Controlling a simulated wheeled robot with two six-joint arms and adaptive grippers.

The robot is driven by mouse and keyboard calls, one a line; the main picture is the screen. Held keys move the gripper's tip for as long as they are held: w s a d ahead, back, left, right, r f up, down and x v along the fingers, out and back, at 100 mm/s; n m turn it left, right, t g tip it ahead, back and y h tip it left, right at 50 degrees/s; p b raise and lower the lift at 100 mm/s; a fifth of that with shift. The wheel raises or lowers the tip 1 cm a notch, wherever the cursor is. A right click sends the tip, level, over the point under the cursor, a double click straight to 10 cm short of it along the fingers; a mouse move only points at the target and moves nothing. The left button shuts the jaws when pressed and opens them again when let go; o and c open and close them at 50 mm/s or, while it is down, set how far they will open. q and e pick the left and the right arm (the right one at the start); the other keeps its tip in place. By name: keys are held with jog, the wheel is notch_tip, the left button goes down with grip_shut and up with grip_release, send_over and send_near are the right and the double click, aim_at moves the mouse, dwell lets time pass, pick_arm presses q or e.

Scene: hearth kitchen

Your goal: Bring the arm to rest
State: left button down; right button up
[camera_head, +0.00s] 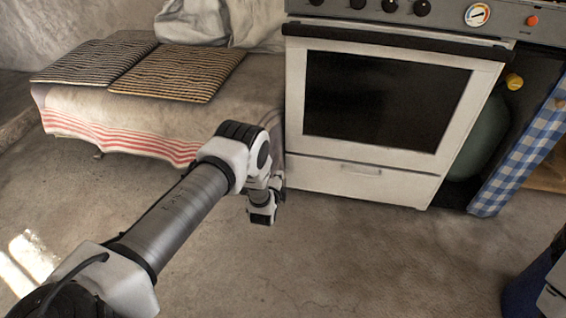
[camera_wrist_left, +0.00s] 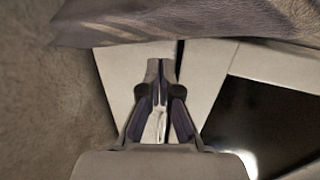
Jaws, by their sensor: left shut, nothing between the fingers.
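My left arm comes in from the lower left in the head view and reaches out over the floor. Its wrist, with the left gripper (camera_head: 262,214), hangs in front of the gap between the covered bench and the stove. In the left wrist view the left gripper (camera_wrist_left: 158,80) is shut, its fingers together with nothing between them. My right gripper is not in view.
A white stove (camera_head: 300,100) with a dark oven window stands ahead. A bench with a striped cloth (camera_head: 120,138) and two striped cushions (camera_head: 175,75) is at the left. A blue checked curtain (camera_head: 520,165) hangs at the right. The concrete floor (camera_head: 370,260) in front is clear.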

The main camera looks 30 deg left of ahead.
pick_arm(q)
jog(key=v, duration=0.3)
jog(key=shift+s+d+r+p, duration=0.15)
jog(key=shift+s+r+p, duration=0.1)
jog(key=shift+p, duration=0.15)
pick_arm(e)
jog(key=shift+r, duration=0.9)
